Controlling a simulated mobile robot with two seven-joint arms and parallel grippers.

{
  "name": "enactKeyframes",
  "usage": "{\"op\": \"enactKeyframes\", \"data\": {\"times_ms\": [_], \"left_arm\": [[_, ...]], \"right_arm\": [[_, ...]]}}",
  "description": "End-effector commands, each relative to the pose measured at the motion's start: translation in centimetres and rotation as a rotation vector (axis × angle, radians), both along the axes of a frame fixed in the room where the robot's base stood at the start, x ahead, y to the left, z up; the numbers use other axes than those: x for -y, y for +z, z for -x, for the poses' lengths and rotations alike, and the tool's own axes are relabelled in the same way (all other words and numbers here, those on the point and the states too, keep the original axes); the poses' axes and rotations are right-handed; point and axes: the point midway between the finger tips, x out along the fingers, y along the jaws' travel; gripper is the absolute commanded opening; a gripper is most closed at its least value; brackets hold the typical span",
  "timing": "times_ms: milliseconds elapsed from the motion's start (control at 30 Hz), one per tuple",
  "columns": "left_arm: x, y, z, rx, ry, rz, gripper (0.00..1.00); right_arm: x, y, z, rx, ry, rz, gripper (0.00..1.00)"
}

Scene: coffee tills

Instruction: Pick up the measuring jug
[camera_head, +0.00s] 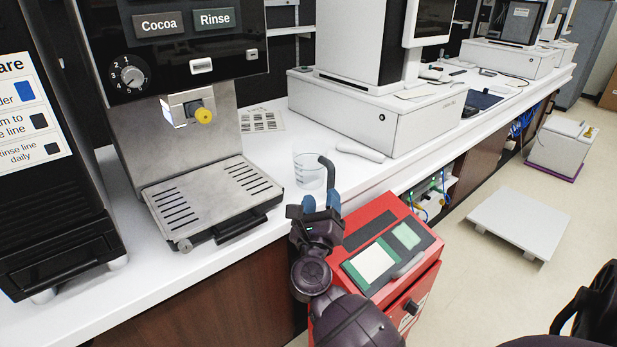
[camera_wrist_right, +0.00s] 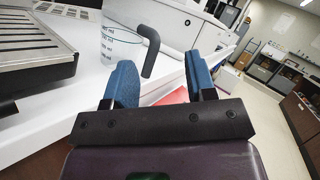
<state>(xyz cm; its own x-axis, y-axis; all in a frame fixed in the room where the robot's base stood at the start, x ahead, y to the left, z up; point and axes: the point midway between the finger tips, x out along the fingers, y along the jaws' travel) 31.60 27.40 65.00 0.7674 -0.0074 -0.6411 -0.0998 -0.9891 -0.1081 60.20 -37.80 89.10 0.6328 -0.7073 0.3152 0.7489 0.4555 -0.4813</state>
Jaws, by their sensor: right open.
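The measuring jug (camera_head: 307,171) is a clear cup with printed markings and a dark grey handle. It stands upright on the white counter, right of the coffee machine's drip tray. Its handle is on its right side. In the right wrist view the jug (camera_wrist_right: 120,47) is beyond the fingers, with the handle nearly in line with the gap between them. My right gripper (camera_head: 321,203) is open and empty, with blue fingers, just in front of the jug at the counter's front edge. I cannot tell whether a finger touches the handle. My left gripper is not in view.
The drip tray (camera_head: 212,196) stands left of the jug. A red cabinet (camera_head: 352,218) with a sloped top stands by the counter's front, beside my right arm. A white till base (camera_head: 385,118) and a pale handheld object (camera_head: 360,152) are behind and right of the jug.

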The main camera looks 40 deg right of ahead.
Motion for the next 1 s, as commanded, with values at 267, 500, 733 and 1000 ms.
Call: {"op": "enactKeyframes", "data": {"times_ms": [267,500,733,1000], "left_arm": [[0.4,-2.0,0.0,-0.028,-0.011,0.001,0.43],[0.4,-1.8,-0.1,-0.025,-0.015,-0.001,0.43],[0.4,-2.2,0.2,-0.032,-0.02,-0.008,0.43],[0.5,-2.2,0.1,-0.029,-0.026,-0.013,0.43]], "right_arm": [[1.3,-4.2,-3.3,0.203,-0.078,-0.491,0.51],[2.5,-4.4,-4.4,0.238,-0.092,-0.569,0.51],[5.3,-4.4,-6.0,0.236,-0.091,-0.566,0.51],[6.6,-4.4,-6.7,0.236,-0.09,-0.565,0.51]]}}
